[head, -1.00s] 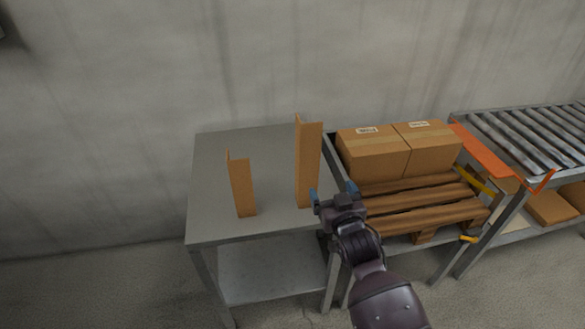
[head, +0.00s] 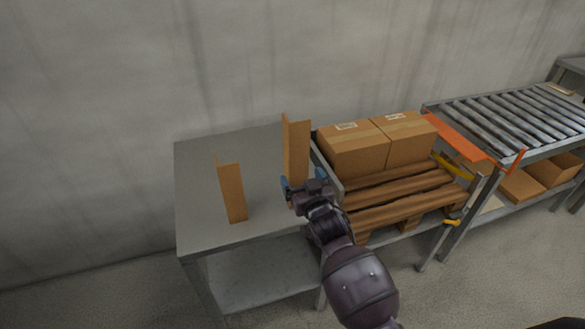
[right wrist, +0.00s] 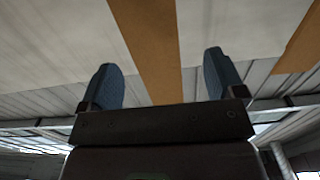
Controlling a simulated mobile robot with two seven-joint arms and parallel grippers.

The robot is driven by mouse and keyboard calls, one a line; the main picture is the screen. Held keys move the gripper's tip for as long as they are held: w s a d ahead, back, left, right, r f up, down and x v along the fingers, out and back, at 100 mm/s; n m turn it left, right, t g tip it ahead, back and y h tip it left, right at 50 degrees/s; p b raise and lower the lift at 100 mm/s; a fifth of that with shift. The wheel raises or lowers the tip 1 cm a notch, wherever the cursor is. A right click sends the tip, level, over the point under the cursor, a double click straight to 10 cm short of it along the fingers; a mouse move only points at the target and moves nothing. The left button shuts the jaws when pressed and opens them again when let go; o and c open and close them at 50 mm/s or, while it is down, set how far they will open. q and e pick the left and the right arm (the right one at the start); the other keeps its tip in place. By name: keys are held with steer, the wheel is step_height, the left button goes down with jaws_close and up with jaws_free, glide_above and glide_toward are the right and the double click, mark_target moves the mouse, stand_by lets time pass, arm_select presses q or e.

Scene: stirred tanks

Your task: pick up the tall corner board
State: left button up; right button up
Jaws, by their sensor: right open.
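The tall corner board (head: 296,146) is a brown upright angle piece standing at the right side of the grey table (head: 200,232). A shorter brown corner board (head: 231,192) stands to its left. My right gripper (head: 303,182), with blue fingertips, is open at the near side of the tall board and hides its lower end. In the right wrist view a brown board (right wrist: 150,45), apparently the tall one, runs up between the open fingers (right wrist: 162,80). I cannot tell whether they touch it. My left gripper is not in view.
Right of the table, two closed cartons (head: 354,150) sit on a wooden pallet (head: 402,207). Beyond it is a roller conveyor (head: 505,118) with an orange edge plate (head: 462,138). A bare wall (head: 120,70) is behind. The table's left part is clear.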

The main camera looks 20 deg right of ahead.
mark_target(299, 169)
steer(key=shift+w+d+b, duration=0.2)
steer(key=shift+w+b, duration=0.15)
steer(key=shift+w, duration=2.55)
steer(key=c, duration=1)
